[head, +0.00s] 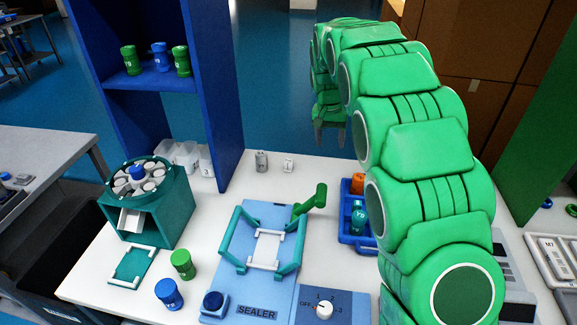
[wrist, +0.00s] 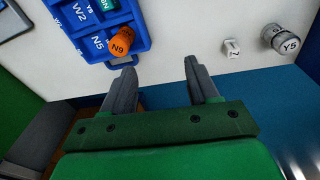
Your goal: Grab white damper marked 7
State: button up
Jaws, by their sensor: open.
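The small white damper marked 7 (wrist: 232,49) is on the white table near its far edge, right of my gripper in the wrist view. In the head view the damper (head: 288,165) is beside a grey cylinder. My gripper (wrist: 160,70) is open with nothing between its fingers. In the head view my gripper (head: 329,138) hangs beyond the table's far edge, to the right of the damper and apart from it.
The grey cylinder marked Y5 (wrist: 286,42) stands close to the damper. A blue tray (wrist: 147,30) holds an orange N9 piece (wrist: 122,42). A sealer (head: 256,270) and a teal carousel (head: 150,200) occupy the table. A blue shelf (head: 215,90) rises at left.

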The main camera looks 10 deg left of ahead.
jog(key=w+a+f, duration=0.6)
jog(key=w+a, duration=0.1)
jog(key=t+y, duration=0.1)
send_over(288, 160)
jog(key=s, duration=0.1)
notch_tip(288, 160, down, 7)
jog(key=shift+s+r, duration=0.15)
jog(key=shift+w+d+f, duration=0.1)
jog(key=shift+w+f, duration=0.1)
jog(key=shift+f, duration=1.05)
jog(key=shift+w+a+f, duration=0.1)
jog(key=shift+w+f, duration=0.1)
jog(key=shift+f, duration=1.1)
jog(key=shift+w+d+f, duration=0.1)
jog(key=shift+w+f, duration=0.1)
jog(key=shift+f, duration=1.05)
jog(key=c, duration=1)
jog(key=shift+r, duration=0.1)
jog(key=shift+c, duration=0.2)
